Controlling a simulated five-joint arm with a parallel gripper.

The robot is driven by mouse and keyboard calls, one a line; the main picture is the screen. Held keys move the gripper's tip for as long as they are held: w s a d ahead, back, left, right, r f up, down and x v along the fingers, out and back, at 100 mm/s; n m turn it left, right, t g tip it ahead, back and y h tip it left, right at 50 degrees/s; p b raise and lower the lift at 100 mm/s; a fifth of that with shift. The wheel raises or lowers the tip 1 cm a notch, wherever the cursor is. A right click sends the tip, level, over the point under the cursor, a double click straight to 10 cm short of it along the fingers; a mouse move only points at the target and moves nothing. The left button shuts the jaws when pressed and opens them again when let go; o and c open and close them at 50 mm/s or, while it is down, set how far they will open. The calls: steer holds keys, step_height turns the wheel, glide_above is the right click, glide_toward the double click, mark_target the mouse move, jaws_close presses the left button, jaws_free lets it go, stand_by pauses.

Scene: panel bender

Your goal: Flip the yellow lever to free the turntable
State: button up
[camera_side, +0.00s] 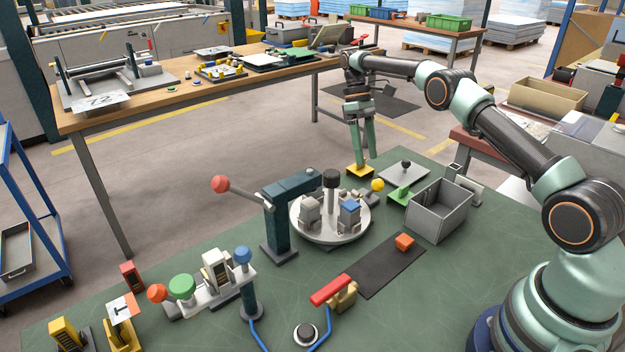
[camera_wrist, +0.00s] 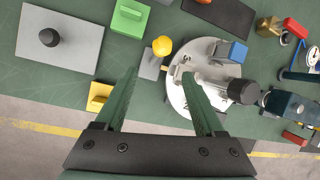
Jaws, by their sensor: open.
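The yellow lever (camera_side: 377,185) has a round yellow knob and sits beside a small grey block at the turntable's back right edge. In the wrist view, the yellow lever's knob (camera_wrist: 161,45) lies just beyond and between my fingertips. The turntable (camera_side: 330,233) is a round pale disc carrying grey fixtures, a blue-topped block and a black knob. It also shows in the wrist view (camera_wrist: 178,97), partly covered by one finger. My gripper (camera_side: 363,165) is open and empty, fingers pointing down, behind and slightly left of the lever. Its spread fingers also show in the wrist view (camera_wrist: 160,72).
A yellow block (camera_wrist: 100,97) is beside one finger. A green block (camera_side: 399,194), a grey plate with a black knob (camera_side: 405,174) and a grey open bin (camera_side: 436,222) stand right of the lever. A dark post with a red-knobbed arm (camera_side: 282,235) stands left of the turntable.

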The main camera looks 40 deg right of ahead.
step_height(320, 180, up, 7)
steer(key=shift+f, duration=0.2)
stand_by(0.4)
